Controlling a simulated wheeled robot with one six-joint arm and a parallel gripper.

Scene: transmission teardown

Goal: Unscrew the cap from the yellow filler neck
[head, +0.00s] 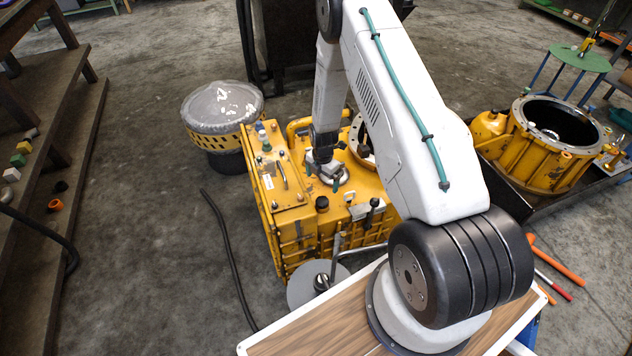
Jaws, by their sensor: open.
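The yellow transmission housing (345,225) stands on the floor in the middle. My gripper (331,178) points down over its top, at a round grey fitting (329,176). The gripper is open, with nothing seen held. At this size I cannot tell whether its fingers are around the fitting or just above it. A curved yellow pipe (299,126) rises at the back of the housing. A dark cap (322,203) sits on the top nearer me. I cannot tell which of these is the filler neck and its cap; my arm hides part of the housing.
A wrapped round part on a yellow perforated ring (212,142) stands behind left. A yellow bell housing (545,150) lies in a dark tray at right. A black hose (230,265) lies on the floor. A wood-topped surface (320,335) is in front. Left floor is mostly clear.

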